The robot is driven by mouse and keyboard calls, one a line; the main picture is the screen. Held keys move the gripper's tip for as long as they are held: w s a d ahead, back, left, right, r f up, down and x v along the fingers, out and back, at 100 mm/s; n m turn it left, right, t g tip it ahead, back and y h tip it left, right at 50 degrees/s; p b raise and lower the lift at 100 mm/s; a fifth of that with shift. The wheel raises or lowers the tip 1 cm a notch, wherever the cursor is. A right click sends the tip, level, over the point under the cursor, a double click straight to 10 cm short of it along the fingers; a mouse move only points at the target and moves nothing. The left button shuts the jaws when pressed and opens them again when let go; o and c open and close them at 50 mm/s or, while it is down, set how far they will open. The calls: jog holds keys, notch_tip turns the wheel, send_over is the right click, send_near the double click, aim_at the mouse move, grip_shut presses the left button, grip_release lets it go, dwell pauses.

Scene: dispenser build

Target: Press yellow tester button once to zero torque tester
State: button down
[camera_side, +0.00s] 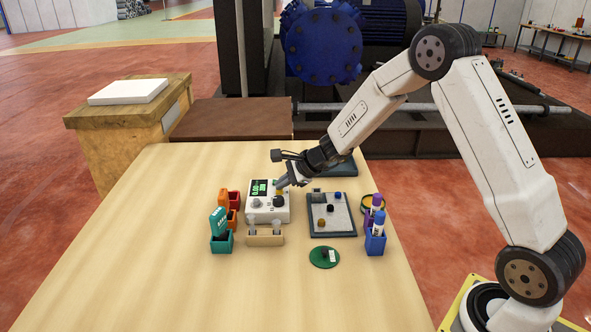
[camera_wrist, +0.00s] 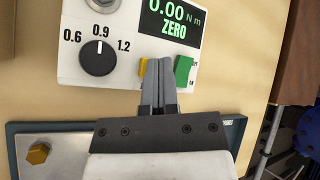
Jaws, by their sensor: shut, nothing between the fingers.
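The torque tester (camera_side: 258,213) is a white box on the wooden table in the side view. In the wrist view its white face (camera_wrist: 75,55) has a black dial set near 0.9 and a green display (camera_wrist: 172,20) reading 0.00 N m and ZERO. The yellow button (camera_wrist: 142,74) shows at the left of my fingers, partly hidden by them. A green button (camera_wrist: 183,69) shows at their right. My gripper (camera_side: 281,185) is shut and empty, its fingertips (camera_wrist: 158,62) over the tester between the two buttons. I cannot tell whether they touch the yellow button.
A wooden block (camera_side: 264,239) stands in front of the tester, with orange and teal bins (camera_side: 221,245) at its left. A grey tray (camera_side: 342,226) with small parts and a blue marker holder (camera_side: 375,244) are at the right. A green disc (camera_side: 318,258) lies in front. The table's front is clear.

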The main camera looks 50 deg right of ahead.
aim_at(283, 191)
jog(key=shift+r, duration=0.15)
dwell(0.5)
jog(key=shift+r, duration=0.65)
jog(key=shift+r, duration=0.15)
jog(key=shift+r, duration=2.4)
jog(key=shift+s, duration=0.1)
jog(key=s+a+f+n+g+h, duration=0.1)
jog(key=s+a+n+g, duration=0.1)
jog(key=s+n, duration=0.5)
jog(key=s+a+f+n+g+h, duration=0.1)
jog(key=s+f+n, duration=0.1)
jog(key=s+n, duration=0.5)
jog(key=s+a+f+n+g+h, duration=0.1)
jog(key=s+a+n+g+h, duration=0.1)
jog(key=s+n, duration=0.4)
jog(key=shift+s+a+f+n+g, duration=0.1)
jog(key=shift+s+a+n+g, duration=0.1)
jog(key=shift+s, duration=1.25)
jog(key=shift+s+a+f+n+g, duration=0.1)
jog(key=shift+s+a+n, duration=0.1)
jog(key=shift+s, duration=1.2)
jog(key=shift+s+d+f+n, duration=0.1)
jog(key=shift+s+n, duration=0.3)
jog(key=shift+s, duration=0.05)
